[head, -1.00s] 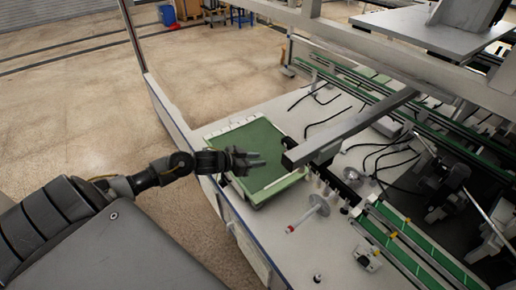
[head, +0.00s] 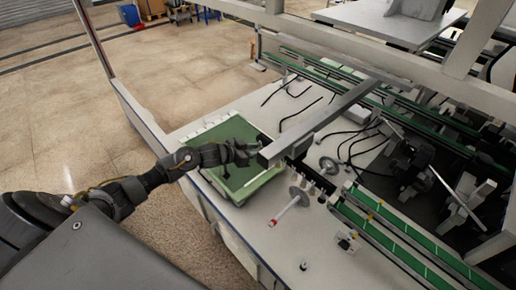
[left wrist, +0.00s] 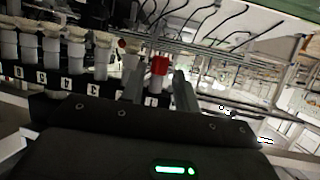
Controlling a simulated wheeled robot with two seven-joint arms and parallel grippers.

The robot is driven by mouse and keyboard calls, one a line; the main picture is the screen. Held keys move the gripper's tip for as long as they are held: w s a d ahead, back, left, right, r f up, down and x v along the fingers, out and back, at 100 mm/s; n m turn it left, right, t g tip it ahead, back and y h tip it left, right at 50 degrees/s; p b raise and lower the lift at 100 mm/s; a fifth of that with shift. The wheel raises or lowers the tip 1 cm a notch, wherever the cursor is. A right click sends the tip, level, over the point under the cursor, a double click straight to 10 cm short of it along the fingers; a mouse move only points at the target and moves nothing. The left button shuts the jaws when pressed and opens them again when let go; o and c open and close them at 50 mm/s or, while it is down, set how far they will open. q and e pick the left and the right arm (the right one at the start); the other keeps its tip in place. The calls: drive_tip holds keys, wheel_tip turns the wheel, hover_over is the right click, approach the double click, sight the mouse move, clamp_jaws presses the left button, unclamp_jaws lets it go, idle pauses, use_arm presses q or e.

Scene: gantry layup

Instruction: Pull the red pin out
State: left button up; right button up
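A red pin (left wrist: 159,66) with a square red head stands out in the left wrist view, above a pale cylinder, in line with a row of pale cylinders on a numbered black rack (left wrist: 58,82). My left gripper (left wrist: 158,90) is open, and its two fingers show on either side of the pin's line, apart from each other. I cannot tell whether they touch it. In the head view my left gripper (head: 248,150) is over the right part of the green tray, close to the end of a grey beam. The pin is not clear there. My right gripper is not in view.
The green tray (head: 197,133) lies on the pale bench. The grey beam (head: 320,122) ends just right of my gripper. A white rod with a red tip (head: 284,212) and a disc lies in front. Black cables and green conveyors (head: 385,232) fill the right.

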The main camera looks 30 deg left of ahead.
use_arm(q)
drive_tip(key=shift+x, duration=0.85)
clamp_jaws()
